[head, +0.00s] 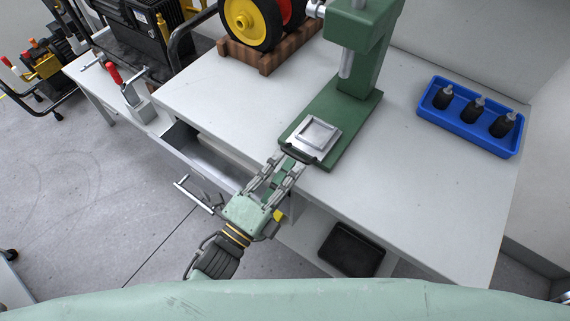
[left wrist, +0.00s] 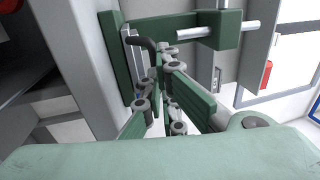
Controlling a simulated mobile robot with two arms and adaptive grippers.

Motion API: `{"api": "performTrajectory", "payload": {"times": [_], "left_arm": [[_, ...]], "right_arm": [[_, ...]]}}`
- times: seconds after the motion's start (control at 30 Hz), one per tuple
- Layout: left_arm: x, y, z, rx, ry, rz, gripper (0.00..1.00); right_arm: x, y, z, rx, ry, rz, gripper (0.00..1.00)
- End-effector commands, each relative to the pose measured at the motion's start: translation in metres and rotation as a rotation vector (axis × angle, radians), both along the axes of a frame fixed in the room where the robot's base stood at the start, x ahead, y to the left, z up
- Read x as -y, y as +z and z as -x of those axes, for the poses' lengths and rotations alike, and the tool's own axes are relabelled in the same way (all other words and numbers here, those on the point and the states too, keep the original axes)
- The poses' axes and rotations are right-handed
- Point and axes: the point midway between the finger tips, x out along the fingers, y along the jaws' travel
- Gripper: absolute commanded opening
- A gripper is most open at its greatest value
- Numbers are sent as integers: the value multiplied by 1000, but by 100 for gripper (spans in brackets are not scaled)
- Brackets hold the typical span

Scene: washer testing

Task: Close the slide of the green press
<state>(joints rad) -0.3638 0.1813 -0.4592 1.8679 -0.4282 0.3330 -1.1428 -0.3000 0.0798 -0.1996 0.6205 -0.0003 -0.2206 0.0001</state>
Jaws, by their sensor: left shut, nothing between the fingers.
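The green press (head: 358,85) stands on the white workbench, its column at the back and its green base toward me. Its slide (head: 318,134), a silver plate with a raised square frame, lies at the front of the base. A dark handle (head: 301,154) is at the slide's front edge; it also shows in the left wrist view (left wrist: 140,42). My left gripper (head: 291,166) is shut and empty, with its fingertips at the handle; I cannot tell whether they touch. In the left wrist view its fingers (left wrist: 160,62) partly hide the slide. My right gripper is not in view.
A blue tray (head: 470,137) with several black parts stands right of the press. A wheel (head: 252,20) sits on a wooden stand (head: 262,60) at the back left. An open drawer (head: 205,158) lies left of my gripper, and a black bin (head: 350,248) sits below the bench.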

Motion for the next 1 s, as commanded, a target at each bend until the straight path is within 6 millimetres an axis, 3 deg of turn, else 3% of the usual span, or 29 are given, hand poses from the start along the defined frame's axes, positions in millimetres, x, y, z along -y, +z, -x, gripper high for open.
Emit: {"api": "performTrajectory", "payload": {"times": [0.23, 0.6, 1.0], "left_arm": [[2, 0, -4, 1, 1, 1, 0], [41, 0, -57, 2, 1, 1, 0], [43, 0, -59, 1, 0, -1, 0]], "right_arm": [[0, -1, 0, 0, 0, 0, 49], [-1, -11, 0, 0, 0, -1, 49], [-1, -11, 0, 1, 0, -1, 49]]}}
